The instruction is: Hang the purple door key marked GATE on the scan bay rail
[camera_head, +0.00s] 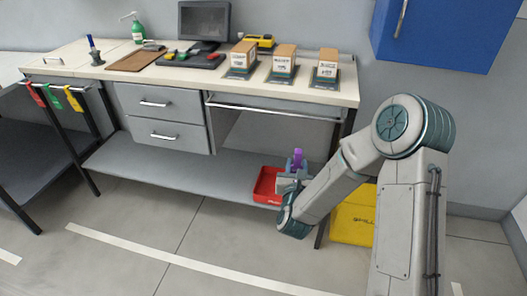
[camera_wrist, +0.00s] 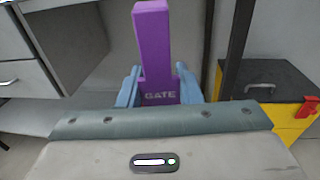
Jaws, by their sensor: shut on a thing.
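The purple key marked GATE (camera_wrist: 153,45) stands upright between the two blue fingers of my gripper (camera_wrist: 158,88). My gripper is shut on its lower part, near the white lettering. In the head view the key (camera_head: 297,157) shows as a small purple piece above my gripper (camera_head: 292,177), which is low in front of the desk's right part. A long metal rail (camera_head: 270,112) runs along the desk's front right edge, above and apart from the key. A shorter rail at the left end (camera_head: 48,86) holds red, green and yellow tags. No rail label is readable.
A red bin (camera_head: 265,186) is on the lower shelf beside my gripper. A yellow spill box (camera_head: 352,222) stands on the floor to the right. Drawers (camera_head: 163,133) are left of the long rail. Several small boxes (camera_head: 283,60) stand on the desk. Space under the long rail looks open.

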